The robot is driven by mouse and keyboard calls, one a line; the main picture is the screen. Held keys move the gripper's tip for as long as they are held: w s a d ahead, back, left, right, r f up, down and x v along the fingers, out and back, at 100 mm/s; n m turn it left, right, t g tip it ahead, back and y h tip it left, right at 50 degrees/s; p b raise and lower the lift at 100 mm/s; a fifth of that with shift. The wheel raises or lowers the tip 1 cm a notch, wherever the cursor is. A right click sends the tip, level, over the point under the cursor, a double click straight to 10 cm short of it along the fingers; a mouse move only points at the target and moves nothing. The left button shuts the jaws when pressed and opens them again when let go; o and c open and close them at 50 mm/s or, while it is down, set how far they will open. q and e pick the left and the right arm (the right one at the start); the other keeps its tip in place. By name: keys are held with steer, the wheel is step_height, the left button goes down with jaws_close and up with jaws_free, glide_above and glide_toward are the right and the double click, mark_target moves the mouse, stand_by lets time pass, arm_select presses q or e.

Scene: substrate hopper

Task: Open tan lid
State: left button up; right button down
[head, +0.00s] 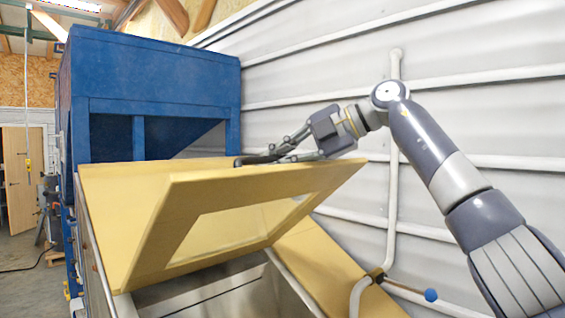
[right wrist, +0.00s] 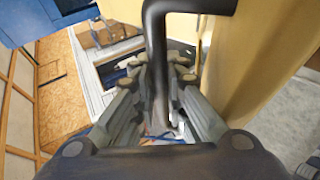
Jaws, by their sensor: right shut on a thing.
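The tan lid (head: 160,205) is a framed panel with a window (head: 225,228). In the head view it stands tilted up over a metal hopper (head: 215,295), with a gap below its raised edge. My right gripper (head: 262,158) is at the lid's upper edge and shut on a dark bent handle (right wrist: 157,60), which runs between its fingers in the right wrist view. In that view the tan panel (right wrist: 265,50) lies to the right of the fingers. My left gripper is not in view.
A large blue housing (head: 150,85) stands behind the lid. A white ribbed wall (head: 330,60) with a vertical pipe (head: 394,215) is at the right. Open floor (head: 20,285) shows at the left.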

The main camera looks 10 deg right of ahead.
steer(key=shift+r, duration=0.15)
steer(key=c, duration=1.9)
jaws_free()
steer(key=shift+w, duration=0.1)
steer(key=shift+w+a, duration=0.1)
steer(key=shift+a, duration=0.1)
steer(key=v, duration=1.1)
steer(key=shift+d, duration=0.35)
steer(key=shift+r, duration=0.1)
